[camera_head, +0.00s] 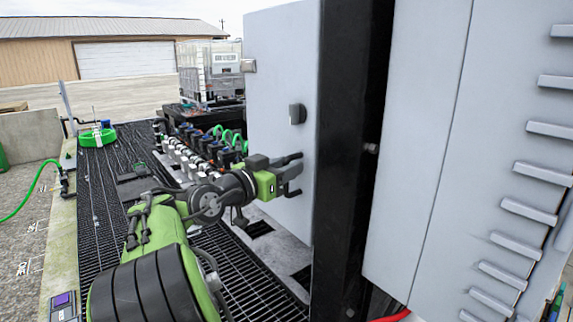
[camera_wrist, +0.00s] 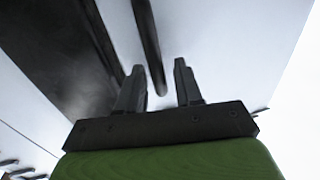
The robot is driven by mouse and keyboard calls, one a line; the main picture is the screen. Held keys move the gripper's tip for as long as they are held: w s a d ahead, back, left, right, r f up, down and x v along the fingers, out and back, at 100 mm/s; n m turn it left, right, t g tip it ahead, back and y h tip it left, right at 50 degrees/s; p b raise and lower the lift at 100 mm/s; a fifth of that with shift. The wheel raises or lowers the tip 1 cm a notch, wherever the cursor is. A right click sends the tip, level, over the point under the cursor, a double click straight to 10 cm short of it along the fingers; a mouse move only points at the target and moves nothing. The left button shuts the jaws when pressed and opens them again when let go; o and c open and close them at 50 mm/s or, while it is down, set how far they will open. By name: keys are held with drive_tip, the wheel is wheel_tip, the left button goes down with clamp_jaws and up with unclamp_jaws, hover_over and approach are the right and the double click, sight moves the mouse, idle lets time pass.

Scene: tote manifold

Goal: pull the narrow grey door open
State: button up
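The narrow grey door (camera_head: 275,70) appears to be the tall pale panel left of the black post in the head view. A small black fitting (camera_head: 297,113) sits on its face. My gripper (camera_head: 292,174) is close to the panel below that fitting, with its fingers spread. In the wrist view my gripper (camera_wrist: 160,85) has its two dark fingers apart. A dark bar (camera_wrist: 147,40) on the pale surface reaches down to the space between the fingertips. I cannot tell whether the fingers touch it.
A black post (camera_head: 345,150) stands right of the panel, beside a larger grey cabinet (camera_head: 420,130) with stepped ledges. Valves and green hoses (camera_head: 205,150) lie behind my arm. Black grating (camera_head: 105,200) covers the floor on the left. A caged tank (camera_head: 207,72) stands behind.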

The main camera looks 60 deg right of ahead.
drive_tip(key=shift+s+d, duration=0.1)
drive_tip(key=shift+d, duration=0.15)
drive_tip(key=shift+c, duration=0.4)
clamp_jaws()
